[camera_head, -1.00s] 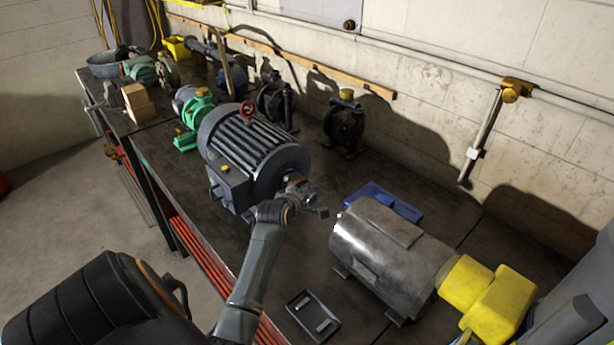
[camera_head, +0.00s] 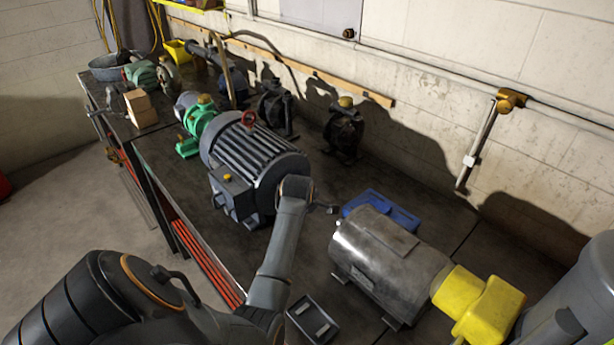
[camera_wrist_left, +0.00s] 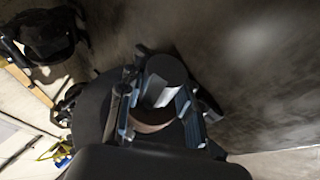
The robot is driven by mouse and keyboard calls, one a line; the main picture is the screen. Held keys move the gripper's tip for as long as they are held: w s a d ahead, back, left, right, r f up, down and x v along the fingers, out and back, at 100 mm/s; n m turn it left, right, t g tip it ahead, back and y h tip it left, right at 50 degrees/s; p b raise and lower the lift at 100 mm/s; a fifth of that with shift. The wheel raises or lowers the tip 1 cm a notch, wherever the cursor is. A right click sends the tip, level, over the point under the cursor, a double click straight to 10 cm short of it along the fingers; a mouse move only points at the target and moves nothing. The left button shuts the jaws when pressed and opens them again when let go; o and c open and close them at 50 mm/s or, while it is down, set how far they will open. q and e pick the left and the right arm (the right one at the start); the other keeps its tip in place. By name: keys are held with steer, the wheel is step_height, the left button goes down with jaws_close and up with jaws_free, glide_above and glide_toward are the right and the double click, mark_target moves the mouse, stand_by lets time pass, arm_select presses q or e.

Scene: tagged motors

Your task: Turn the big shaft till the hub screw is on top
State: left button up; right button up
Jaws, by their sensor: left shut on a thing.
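The big grey finned motor (camera_head: 255,150) stands on the bench with its shaft end toward the right. My left gripper (camera_wrist_left: 160,112) is at that end, with its fingers on both sides of the dark round shaft end (camera_wrist_left: 165,72) in the left wrist view. It is shut on the shaft. A pale flat patch shows on the shaft between the fingers, and a brownish ring lies below it. In the head view my wrist hides the shaft and most of the gripper. I cannot make out the hub screw. My right gripper is not in view.
A smooth grey motor (camera_head: 390,262) with a yellow guard (camera_head: 485,303) stands to the right. A blue tray (camera_head: 382,210) lies behind it, and a small dark tray (camera_head: 313,318) in front. A green pump (camera_head: 198,125) adjoins the big motor. Dark pumps stand along the wall.

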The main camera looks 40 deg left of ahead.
arm_select(q)
steer(key=shift+f+g, duration=0.1)
steer(key=shift+g, duration=0.6)
steer(key=o, duration=1.2)
steer(key=shift+c, duration=0.2)
steer(key=v, duration=1.2)
